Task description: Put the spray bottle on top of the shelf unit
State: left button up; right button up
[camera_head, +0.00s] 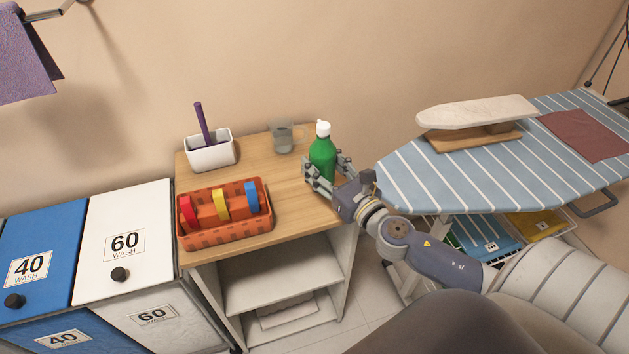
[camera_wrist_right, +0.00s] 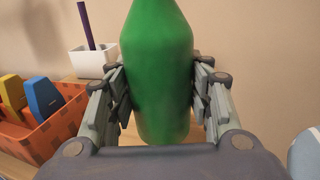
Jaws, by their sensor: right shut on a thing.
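The green bottle (camera_head: 322,154) with a white cap stands upright between the fingers of my right gripper (camera_head: 325,173). No spray trigger can be made out on it. In the right wrist view the green bottle (camera_wrist_right: 158,70) fills the middle, with the fingers of my right gripper (camera_wrist_right: 160,95) shut on both its sides. The bottle is at the right end of the shelf unit's wooden top (camera_head: 285,200). I cannot tell whether its base touches the wood. My left gripper is not in view.
On the top stand an orange basket (camera_head: 225,233) with coloured items, a white box (camera_head: 210,154) with a purple stick and a clear mug (camera_head: 283,136). Bare wood lies between basket and bottle. An ironing board (camera_head: 480,178) is close on the right, laundry bins (camera_head: 122,240) on the left.

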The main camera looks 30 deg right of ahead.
notch_tip(320, 180, down, 4)
jog(key=shift+f+b, duration=0.1)
jog(key=shift+b, duration=0.95)
jog(key=o, duration=1.1)
